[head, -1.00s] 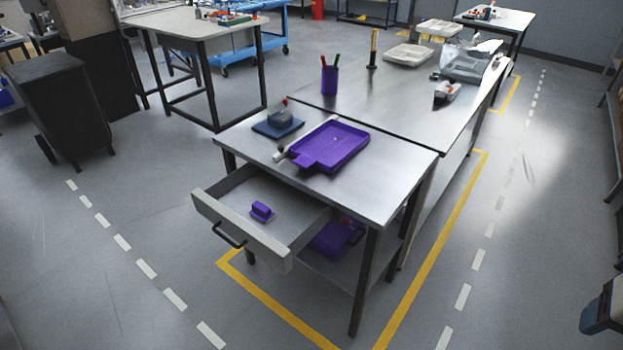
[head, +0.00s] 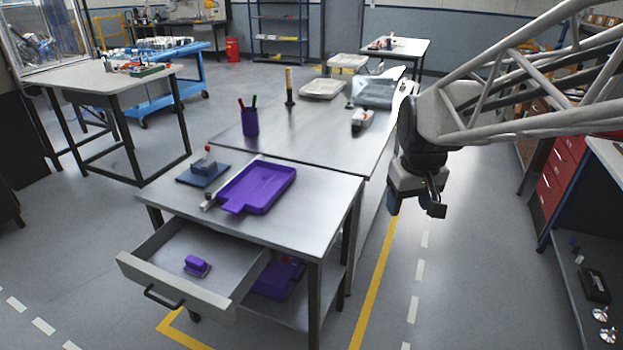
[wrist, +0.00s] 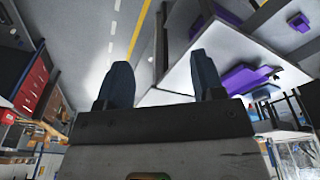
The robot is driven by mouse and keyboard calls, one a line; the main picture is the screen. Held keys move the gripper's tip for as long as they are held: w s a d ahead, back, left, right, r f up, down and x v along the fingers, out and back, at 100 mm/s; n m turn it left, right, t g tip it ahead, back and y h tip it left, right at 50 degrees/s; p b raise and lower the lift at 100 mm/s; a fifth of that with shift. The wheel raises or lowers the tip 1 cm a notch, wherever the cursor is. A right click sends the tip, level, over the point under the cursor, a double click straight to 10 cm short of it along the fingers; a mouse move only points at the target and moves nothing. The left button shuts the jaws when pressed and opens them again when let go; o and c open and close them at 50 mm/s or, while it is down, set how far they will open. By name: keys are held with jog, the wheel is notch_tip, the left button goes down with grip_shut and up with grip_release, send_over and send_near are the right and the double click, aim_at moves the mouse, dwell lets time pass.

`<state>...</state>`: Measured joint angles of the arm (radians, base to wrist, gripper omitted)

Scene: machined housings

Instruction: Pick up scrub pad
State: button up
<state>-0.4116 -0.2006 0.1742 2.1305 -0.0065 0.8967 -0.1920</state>
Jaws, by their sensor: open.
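The scrub pad appears to be the small purple block (head: 197,265) with a raised grip, lying in the open drawer (head: 245,283) of the near metal table. Its details are too small to make out. My gripper (head: 415,203) hangs in the air to the right of the table, well apart from the drawer. In the wrist view my gripper (wrist: 163,78) shows two dark fingers spread apart with nothing between them.
A purple tray (head: 258,186), a blue-based fixture (head: 203,173) and a purple pen cup (head: 250,122) stand on the tables. A purple bin (head: 275,280) sits on the shelf below. The floor right of the table is clear. A red drawer cabinet (head: 562,175) stands far right.

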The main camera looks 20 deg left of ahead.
jog(key=w+a+f+n, duration=0.1)
jog(key=w+a+f, duration=0.1)
jog(key=a, duration=0.5)
jog(key=w+a+f+n, duration=0.2)
jog(key=w+a, duration=0.1)
jog(key=a, duration=0.4)
jog(key=n+g, duration=0.1)
jog(key=n, duration=0.7)
send_over(195, 260)
jog(key=shift+h, duration=0.3)
jog(key=f, duration=2.3)
jog(key=shift+w+d+f, duration=0.2)
jog(key=shift+w+f, duration=0.1)
jog(key=shift+f, duration=0.05)
jog(key=shift+s+a+f, duration=0.25)
jog(key=shift+a+f, duration=0.05)
jog(key=shift+a, duration=0.05)
jog(key=shift+f, duration=1.25)
jog(key=shift+f, duration=0.1)
